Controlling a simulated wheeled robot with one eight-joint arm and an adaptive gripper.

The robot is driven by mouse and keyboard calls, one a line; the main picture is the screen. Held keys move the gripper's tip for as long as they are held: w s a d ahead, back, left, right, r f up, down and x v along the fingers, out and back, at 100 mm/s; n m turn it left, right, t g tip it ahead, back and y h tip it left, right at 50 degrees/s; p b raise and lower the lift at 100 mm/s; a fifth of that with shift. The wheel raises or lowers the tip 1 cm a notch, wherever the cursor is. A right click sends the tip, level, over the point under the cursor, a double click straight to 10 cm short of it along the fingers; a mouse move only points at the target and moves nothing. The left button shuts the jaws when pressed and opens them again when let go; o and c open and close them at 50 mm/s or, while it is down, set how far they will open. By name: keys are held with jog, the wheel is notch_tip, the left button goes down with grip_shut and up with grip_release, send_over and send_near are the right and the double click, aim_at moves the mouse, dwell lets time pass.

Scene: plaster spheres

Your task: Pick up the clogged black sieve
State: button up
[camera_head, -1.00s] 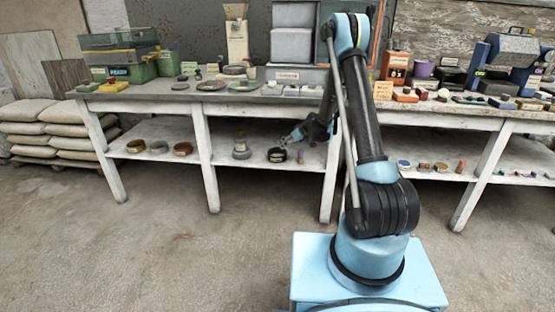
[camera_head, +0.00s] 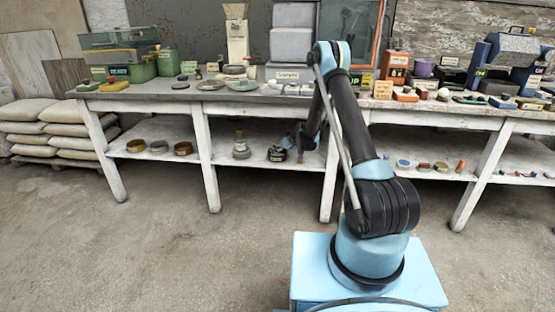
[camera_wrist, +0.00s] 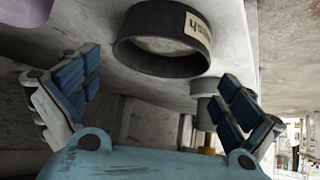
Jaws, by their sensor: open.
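A black round sieve (camera_head: 277,154) with a pale label sits on the lower shelf of the table in the head view. In the wrist view the black sieve (camera_wrist: 160,42) shows large at the top centre, with a cream label on its side and a pale grey surface inside its rim. My gripper (camera_wrist: 158,88) is open, its blue-padded fingers spread wide to left and right below the sieve in that picture. Nothing is between the fingers. In the head view my gripper (camera_head: 299,144) is small beside the sieve on its right, partly hidden by my arm.
The tabletop (camera_head: 170,90) overhangs the lower shelf. The floor in front is clear.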

aim_at(277, 155)
jog(key=shift+x, duration=2.6)
jog(key=c, duration=0.8)
